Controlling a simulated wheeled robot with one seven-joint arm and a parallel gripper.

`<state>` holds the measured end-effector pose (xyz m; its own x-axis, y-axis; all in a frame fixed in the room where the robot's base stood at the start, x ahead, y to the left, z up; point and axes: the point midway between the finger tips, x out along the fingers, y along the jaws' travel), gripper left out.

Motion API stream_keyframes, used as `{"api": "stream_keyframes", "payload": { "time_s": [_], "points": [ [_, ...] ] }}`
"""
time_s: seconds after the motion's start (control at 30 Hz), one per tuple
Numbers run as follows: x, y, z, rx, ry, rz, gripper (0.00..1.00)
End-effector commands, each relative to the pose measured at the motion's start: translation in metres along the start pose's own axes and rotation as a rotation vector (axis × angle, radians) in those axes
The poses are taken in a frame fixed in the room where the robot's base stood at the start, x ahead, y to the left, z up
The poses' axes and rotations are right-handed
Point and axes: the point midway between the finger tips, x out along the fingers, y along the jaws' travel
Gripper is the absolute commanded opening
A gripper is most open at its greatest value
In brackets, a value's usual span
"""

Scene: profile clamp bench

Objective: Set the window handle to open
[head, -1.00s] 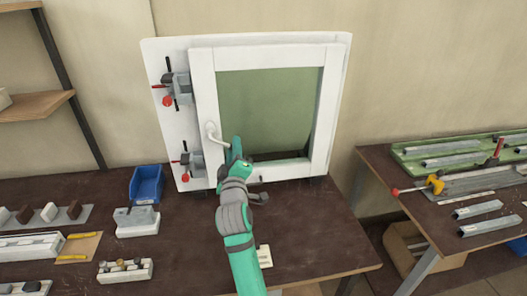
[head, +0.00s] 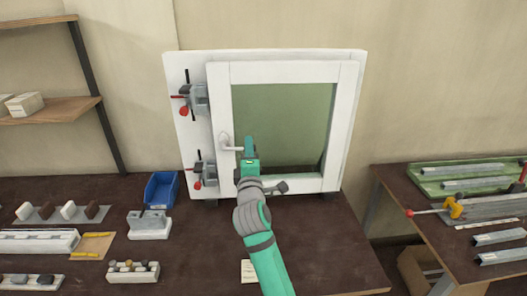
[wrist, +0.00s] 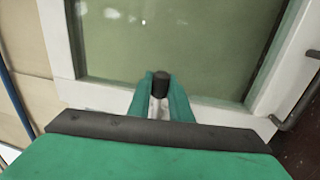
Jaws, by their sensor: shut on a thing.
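The white window handle (head: 228,146) is mounted on the left side of the white window frame (head: 345,125). Its grip points right, near level, slanting slightly down. My gripper (head: 248,148) is at the handle's free end, in front of the pane, and is shut on it. In the wrist view, the fingers (wrist: 160,100) close around a pale piece with a dark round tip (wrist: 160,84), which appears to be the handle's end. The fingers hide part of the grip in the head view. The sash looks closed in its frame.
Two clamps with red knobs, an upper one (head: 196,101) and a lower one (head: 204,174), sit left of the sash. A blue bin (head: 161,188) and a grey-and-white block (head: 149,224) stand left on the dark bench (head: 330,250). The bench's front right is mostly clear.

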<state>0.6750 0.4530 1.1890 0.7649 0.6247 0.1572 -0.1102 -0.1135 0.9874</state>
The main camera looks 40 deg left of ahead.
Motion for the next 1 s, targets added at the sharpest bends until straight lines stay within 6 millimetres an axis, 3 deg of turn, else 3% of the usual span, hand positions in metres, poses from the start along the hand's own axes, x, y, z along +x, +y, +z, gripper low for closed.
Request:
{"api": "stream_keyframes", "payload": {
  "time_s": [0.13,0.53,0.57,0.6,1.0],
  "points": [
    [0.0009,0.0004,-0.0098,-0.013,0.015,-0.001,0.0],
    [0.001,0.0005,-0.0119,-0.016,0.018,-0.001,0.0],
    [0.001,0.0005,-0.0119,-0.016,0.018,-0.001,0.25],
    [0.0009,0.0006,-0.0116,-0.016,0.018,-0.001,0.35],
    [-0.0042,0.0004,-0.0086,-0.015,0.014,0.0,0.37]
  ]
}}
